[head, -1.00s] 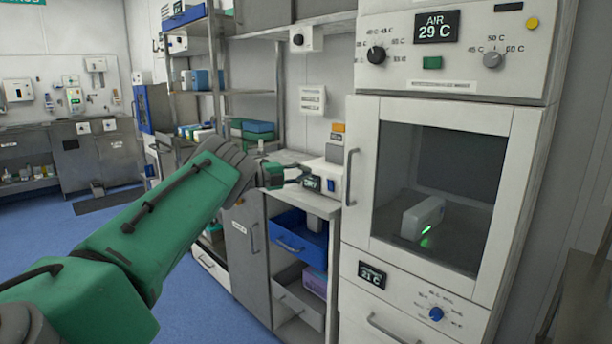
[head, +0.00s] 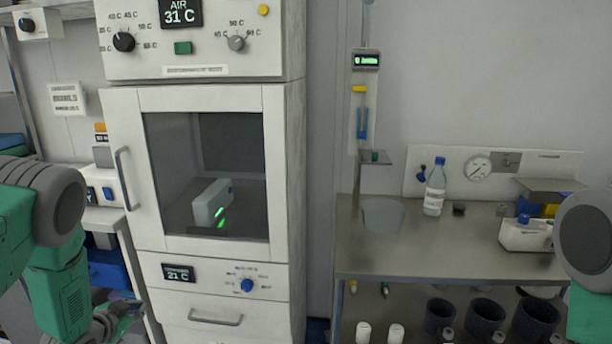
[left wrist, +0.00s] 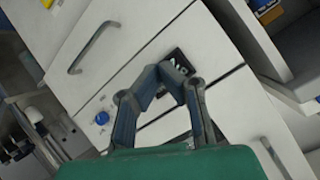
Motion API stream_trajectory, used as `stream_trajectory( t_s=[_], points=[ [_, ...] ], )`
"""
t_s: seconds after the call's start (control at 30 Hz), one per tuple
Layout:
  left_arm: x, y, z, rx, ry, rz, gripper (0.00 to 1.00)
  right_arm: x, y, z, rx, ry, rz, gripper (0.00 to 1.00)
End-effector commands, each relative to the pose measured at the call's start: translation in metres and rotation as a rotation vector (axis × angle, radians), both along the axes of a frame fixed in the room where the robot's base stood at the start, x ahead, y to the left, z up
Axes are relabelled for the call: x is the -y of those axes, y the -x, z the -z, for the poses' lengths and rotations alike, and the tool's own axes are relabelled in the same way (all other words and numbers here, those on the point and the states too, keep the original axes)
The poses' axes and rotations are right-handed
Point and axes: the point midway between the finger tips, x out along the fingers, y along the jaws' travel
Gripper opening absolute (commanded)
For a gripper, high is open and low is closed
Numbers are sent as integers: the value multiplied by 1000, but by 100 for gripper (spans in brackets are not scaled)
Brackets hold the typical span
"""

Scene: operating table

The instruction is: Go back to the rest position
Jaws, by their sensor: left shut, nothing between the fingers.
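My left gripper (head: 122,312) is low at the left of the head view, below my green arm, in front of the white warming cabinet (head: 205,95) and its neighbouring shelves. In the left wrist view the fingers of my left gripper (left wrist: 158,76) meet at the tips and hold nothing. Behind them is the cabinet's lower panel with a blue knob (left wrist: 101,118) and a black display. A piece of my right arm shows at the right edge of the head view; its gripper is out of the picture.
The cabinet's glass door (head: 205,175) is closed, with a white device (head: 210,200) inside. To the right, a steel bench (head: 440,265) carries a bottle (head: 435,188) and a white device (head: 525,233). Several dark cups stand on the shelf below. A blue drawer (head: 105,270) juts out at left.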

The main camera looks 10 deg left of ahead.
Motion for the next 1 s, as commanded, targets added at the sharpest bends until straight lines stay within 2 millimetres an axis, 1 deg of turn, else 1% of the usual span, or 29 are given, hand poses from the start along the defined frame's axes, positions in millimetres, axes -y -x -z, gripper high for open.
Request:
stream_trajectory(
  t_s=[0.03,0.07,0.1,0.17,0.2,0.27,0.3,0.37,0.4,0.47,0.5,0.6,0.7,0.77,1.0],
  points=[
    [28,25,22,-83,58,-31,0,0,0,0,0,0,0,74],
    [41,39,33,-130,88,-52,0,0,0,0,0,0,0,74],
    [60,60,47,-193,126,-78,0,0,0,0,0,0,0,74],
    [87,93,64,-289,177,-116,0,0,0,0,0,0,0,74],
    [105,116,74,-355,206,-138,0,0,0,0,0,0,0,74],
    [130,153,86,-453,242,-174,0,0,0,0,0,0,0,74],
    [146,179,91,-519,264,-197,0,0,0,0,0,0,0,74],
    [168,219,96,-617,287,-229,0,0,0,0,0,0,0,74],
    [180,244,97,-680,298,-250,0,0,0,0,0,0,0,74],
    [195,280,96,-767,308,-278,0,0,0,0,0,0,0,74],
    [204,302,95,-818,312,-295,0,0,0,0,0,0,0,74],
    [218,344,88,-919,313,-329,0,0,0,0,0,0,0,74],
    [225,369,83,-978,309,-350,0,0,0,0,0,0,0,74],
    [227,377,81,-997,308,-357,0,0,0,0,0,0,0,74],
    [228,379,80,-1002,308,-358,0,0,0,0,0,0,0,74]
  ],
)
